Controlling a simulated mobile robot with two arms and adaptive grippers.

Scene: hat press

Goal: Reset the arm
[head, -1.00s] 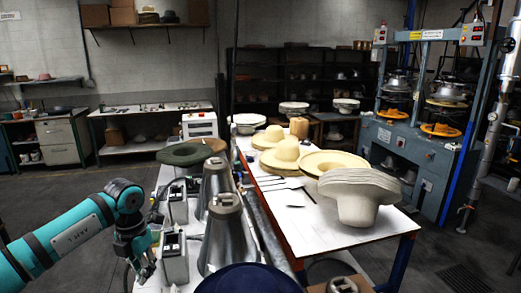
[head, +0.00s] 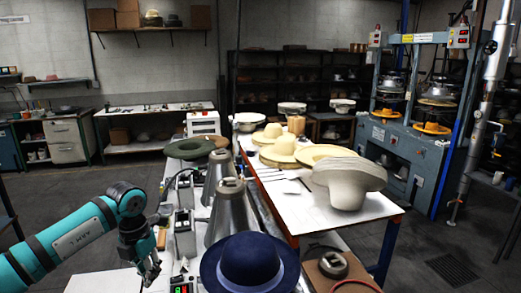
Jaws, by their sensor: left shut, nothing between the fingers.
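My left arm comes in from the left, and its gripper (head: 150,268) hangs low over the near left edge of the white table. The gripper is shut with nothing visible in it. It is left of a dark blue hat (head: 250,262) and apart from it. The blue hat sits brim down at the bottom middle of the view. My right gripper does not show.
Metal cones (head: 229,208) stand behind the blue hat. Straw hats (head: 284,149) and a stack of pale felt hats (head: 348,182) rest on the right table. A blue hat press (head: 405,145) stands behind. Open floor lies at left.

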